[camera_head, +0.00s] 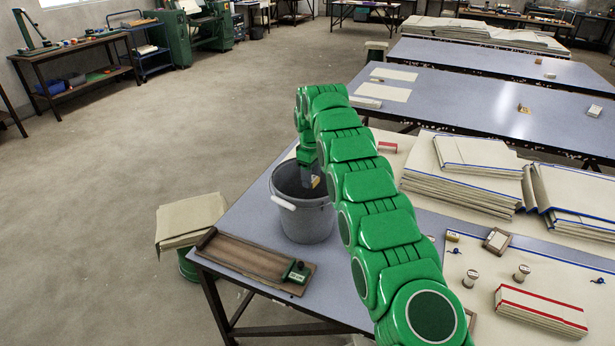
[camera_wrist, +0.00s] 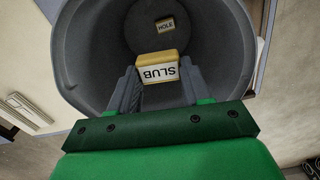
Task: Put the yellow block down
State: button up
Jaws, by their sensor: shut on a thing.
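The yellow block (camera_wrist: 158,69) has a white face printed SLUB. My gripper (camera_wrist: 159,82) is shut on it, one finger on each side, and holds it over the open mouth of the grey bucket (camera_wrist: 222,40). In the head view the yellow block (camera_head: 315,182) shows small beside my gripper (camera_head: 309,177), at the mouth of the grey bucket (camera_head: 303,222). The bucket stands on the near table. Another block (camera_wrist: 165,25), marked HOLE, lies deep inside the bucket.
A wooden board (camera_head: 245,257) with a green stamp-like tool (camera_head: 297,272) lies in front of the bucket. Stacked cloths (camera_head: 455,180) lie right of my arm. A cloth-topped green stool (camera_head: 190,220) stands left of the table.

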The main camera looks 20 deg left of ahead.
jog(key=shift+n, duration=0.7)
jog(key=shift+w+a+f, duration=0.15)
jog(key=shift+a+f, duration=0.55)
jog(key=shift+f, duration=2.75)
jog(key=shift+w+a+f, duration=0.2)
jog(key=shift+a+f, duration=0.5)
jog(key=shift+f, duration=2.75)
jog(key=shift+w+a+f, duration=0.15)
jog(key=shift+a+f, duration=0.55)
jog(key=shift+f, duration=2.75)
jog(key=shift+f, duration=0.15)
jog(key=o, duration=1)
notch_tip(320, 180, up, 8)
jog(key=shift+f, duration=0.1)
